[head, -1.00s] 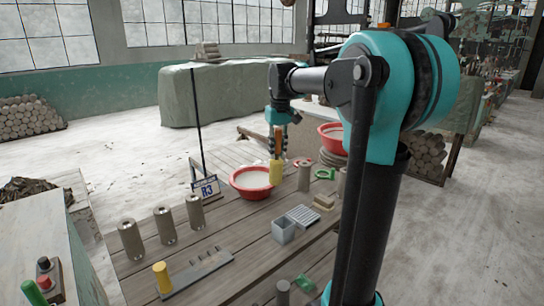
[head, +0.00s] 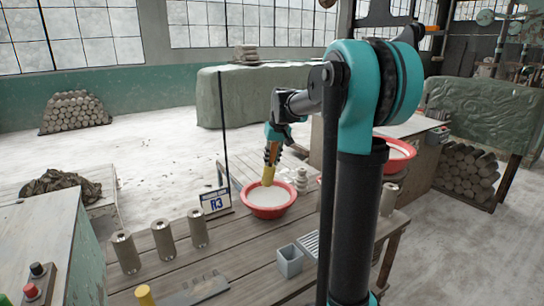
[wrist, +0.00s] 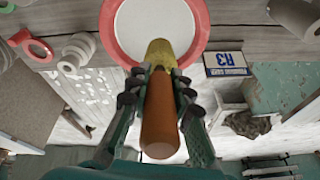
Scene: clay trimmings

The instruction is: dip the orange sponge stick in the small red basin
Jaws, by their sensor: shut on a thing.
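My gripper (head: 271,150) is shut around the orange handle of the sponge stick (head: 267,176), whose yellow sponge end points down. A red basin (head: 249,208) with whitish content stands on the plank table by the R3 sign. In the head view the sponge end overlaps the basin's back part; whether it touches the content I cannot tell. In the wrist view, the sponge stick (wrist: 160,118) lies between the fingers of my gripper (wrist: 157,76), its yellow tip over the near rim of the basin (wrist: 197,48). A second red basin (head: 408,150) stands farther right, partly behind my arm.
The R3 sign (head: 215,201) stands close left of the basin. Several grey-brown cylinders (head: 163,238) stand at the left of the table. A grey box (head: 289,261) and a grey rack (head: 205,288) with a yellow piece (head: 144,295) are near the front.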

